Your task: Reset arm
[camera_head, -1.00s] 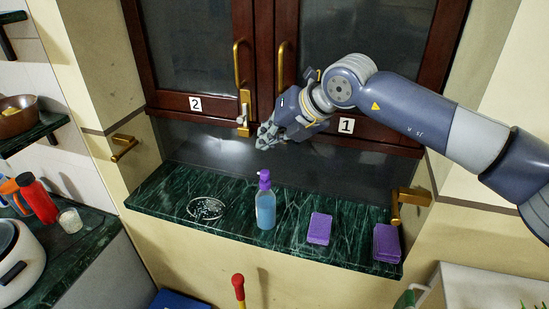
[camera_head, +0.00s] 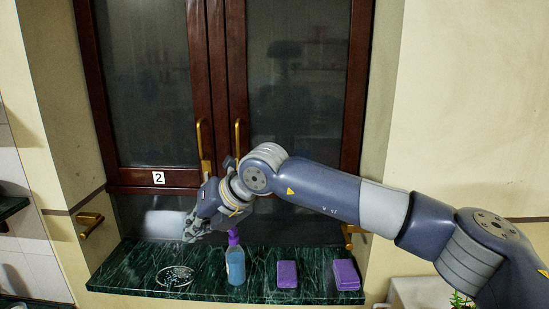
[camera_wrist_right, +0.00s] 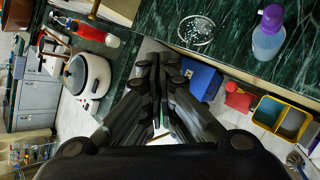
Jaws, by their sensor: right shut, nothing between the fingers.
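My right gripper (camera_head: 193,230) hangs in front of the dark cabinet, above the green marble ledge and to the left of the soap bottle's purple top. In the right wrist view its fingers (camera_wrist_right: 157,65) are together with nothing between them. The arm reaches in from the right across the cabinet front. The blue bottle with a purple pump (camera_head: 236,262) stands upright on the ledge (camera_head: 130,262). It also shows at the top right of the right wrist view (camera_wrist_right: 268,35). My left gripper is in neither view.
Two purple boxes (camera_head: 287,274) (camera_head: 346,274) lie on the ledge to the right of the bottle. A round clear dish (camera_head: 175,276) is at left. Brown cabinet doors (camera_head: 150,90) are shut behind. A white cooker (camera_wrist_right: 87,76) and blue bin (camera_wrist_right: 200,76) show in the wrist view.

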